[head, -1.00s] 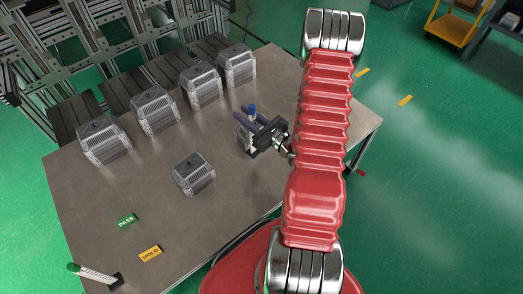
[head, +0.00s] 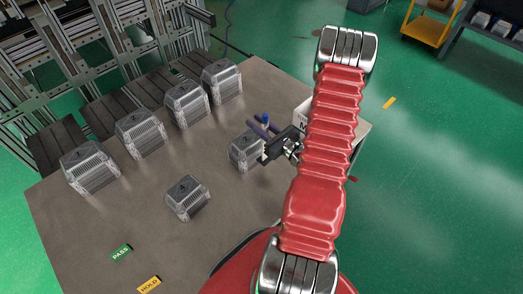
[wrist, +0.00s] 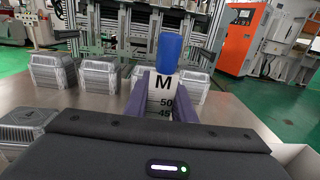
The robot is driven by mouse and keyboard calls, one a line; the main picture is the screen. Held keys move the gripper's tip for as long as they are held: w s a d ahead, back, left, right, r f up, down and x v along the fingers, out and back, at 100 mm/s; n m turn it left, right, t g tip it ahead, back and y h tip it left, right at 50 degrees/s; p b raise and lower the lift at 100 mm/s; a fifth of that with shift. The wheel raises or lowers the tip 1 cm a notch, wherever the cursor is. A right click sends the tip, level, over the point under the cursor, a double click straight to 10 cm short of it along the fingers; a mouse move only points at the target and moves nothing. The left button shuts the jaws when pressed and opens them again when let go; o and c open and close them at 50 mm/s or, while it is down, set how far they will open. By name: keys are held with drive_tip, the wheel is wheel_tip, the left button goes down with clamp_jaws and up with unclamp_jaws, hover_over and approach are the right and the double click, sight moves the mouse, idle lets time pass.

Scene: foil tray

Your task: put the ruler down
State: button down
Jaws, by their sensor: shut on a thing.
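The ruler (wrist: 163,92) is white with black marks, an M and the numbers 50 and 49, and has a blue end (wrist: 171,54). It stands upright between the purple fingers of my gripper (wrist: 160,101), which is shut on it. In the head view the blue end (head: 265,119) shows above the fingers of my gripper (head: 261,128). The ruler's lower part is hidden there. The gripper is over or beside a silver ribbed container (head: 241,154) on the grey table (head: 120,210); I cannot tell whether the ruler touches anything.
Several silver containers line the table's far edge, one of them here (head: 140,134). Another (head: 187,198) stands nearer. A green PASS label (head: 121,253) and yellow HOLD label (head: 149,285) lie at the front. A white box (head: 302,114) is partly hidden behind my arm. The left middle of the table is clear.

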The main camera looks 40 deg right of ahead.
drive_tip(key=shift+f, duration=2.25)
drive_tip(key=shift+f, duration=2.2)
drive_tip(key=c, duration=1.5)
unclamp_jaws()
drive_tip(key=s, duration=1.2)
drive_tip(key=shift+d, duration=0.15)
